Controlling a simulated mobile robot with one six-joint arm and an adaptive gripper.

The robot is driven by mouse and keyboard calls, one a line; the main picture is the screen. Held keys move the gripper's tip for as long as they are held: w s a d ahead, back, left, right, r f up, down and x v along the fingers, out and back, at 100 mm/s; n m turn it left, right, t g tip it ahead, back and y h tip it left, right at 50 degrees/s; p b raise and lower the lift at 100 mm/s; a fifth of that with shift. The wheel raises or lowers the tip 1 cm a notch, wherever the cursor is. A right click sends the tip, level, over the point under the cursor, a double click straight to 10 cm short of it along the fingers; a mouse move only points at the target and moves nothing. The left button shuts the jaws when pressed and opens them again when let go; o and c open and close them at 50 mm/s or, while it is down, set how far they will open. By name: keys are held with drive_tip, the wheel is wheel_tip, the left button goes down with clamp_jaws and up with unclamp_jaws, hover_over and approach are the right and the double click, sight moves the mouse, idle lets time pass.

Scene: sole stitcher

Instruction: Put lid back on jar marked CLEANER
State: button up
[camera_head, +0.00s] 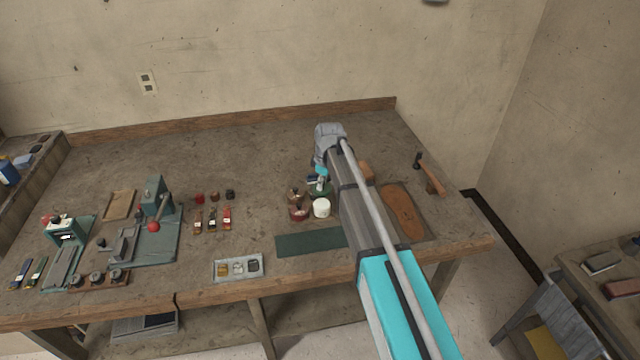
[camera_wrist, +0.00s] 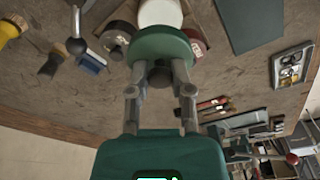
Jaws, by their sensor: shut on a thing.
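My gripper (camera_wrist: 160,77) is shut on the dark knob of a green round lid (camera_wrist: 163,43). In the head view my gripper (camera_head: 321,176) is low over the jar group, with green (camera_head: 320,189) showing just below it. I cannot tell whether the lid rests on a jar or hangs above one. A white jar (camera_head: 321,208) stands in front and also shows beyond the lid in the wrist view (camera_wrist: 160,12). A red jar (camera_head: 298,213) and a brown jar (camera_head: 295,194) stand to the left. No CLEANER marking is readable.
A green mat (camera_head: 310,242) lies in front of the jars, and a tray (camera_head: 238,267) to its left. A sole (camera_head: 402,212) and a hammer (camera_head: 431,175) lie right of my arm. The bench behind the jars is mostly clear.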

sight(321, 203)
drive_tip(key=shift+f, duration=0.1)
idle(0.3)
drive_tip(key=shift+f+b, duration=3.1)
drive_tip(key=shift+b, duration=0.1)
drive_tip(key=shift+f, duration=0.15)
idle(0.3)
idle(0.4)
drive_tip(key=o, duration=0.9)
drive_tip(key=o, duration=0.4)
drive_tip(key=shift+r, duration=0.2)
drive_tip(key=shift+r+p, duration=3.35)
drive_tip(key=shift+p, duration=0.05)
